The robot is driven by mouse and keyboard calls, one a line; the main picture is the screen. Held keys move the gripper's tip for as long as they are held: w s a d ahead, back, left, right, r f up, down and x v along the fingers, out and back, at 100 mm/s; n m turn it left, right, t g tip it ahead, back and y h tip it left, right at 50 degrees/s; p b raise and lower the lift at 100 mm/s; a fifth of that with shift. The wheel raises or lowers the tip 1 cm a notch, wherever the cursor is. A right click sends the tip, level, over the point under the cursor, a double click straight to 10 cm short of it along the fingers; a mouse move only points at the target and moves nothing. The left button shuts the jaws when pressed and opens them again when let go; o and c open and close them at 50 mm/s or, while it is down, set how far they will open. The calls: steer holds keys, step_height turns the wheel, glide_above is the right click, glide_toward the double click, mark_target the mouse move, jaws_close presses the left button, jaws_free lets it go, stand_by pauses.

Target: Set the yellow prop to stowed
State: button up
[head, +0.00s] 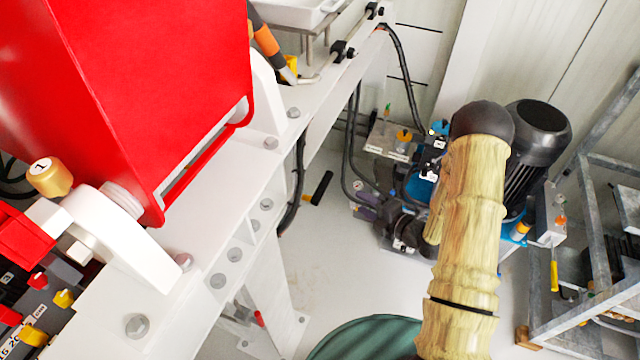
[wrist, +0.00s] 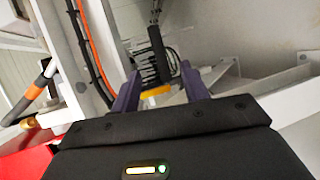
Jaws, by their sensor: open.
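I cannot tell for sure which part is the yellow prop. In the wrist view a small yellow piece (wrist: 156,92) shows between the fingers of my gripper (wrist: 160,72), below a dark upright bar (wrist: 157,45). The gripper is open, its two purple fingers apart; I cannot tell whether either touches the yellow piece. In the head view another small yellow part (head: 292,66) sits on the white frame beside an orange-and-black striped bar (head: 265,42). A black handle (head: 322,188) sticks out below the frame.
The white frame (head: 215,200) with a red housing (head: 150,80) fills the left. A pump unit with a dark motor (head: 540,130) stands behind my arm. A grey metal rack (head: 590,210) is at right. Black hoses (head: 352,140) hang by the frame. Some floor (head: 345,270) is clear.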

steer(key=shift+s+a+f+n+y, duration=0.1)
steer(key=shift+s+a+n+y, duration=0.05)
steer(key=shift+s+n+y, duration=0.2)
steer(key=p+x, duration=0.1)
steer(key=x, duration=1.6)
steer(key=shift+w+p, duration=0.3)
steer(key=shift+p, duration=0.1)
steer(key=shift+a, duration=0.1)
jaws_close()
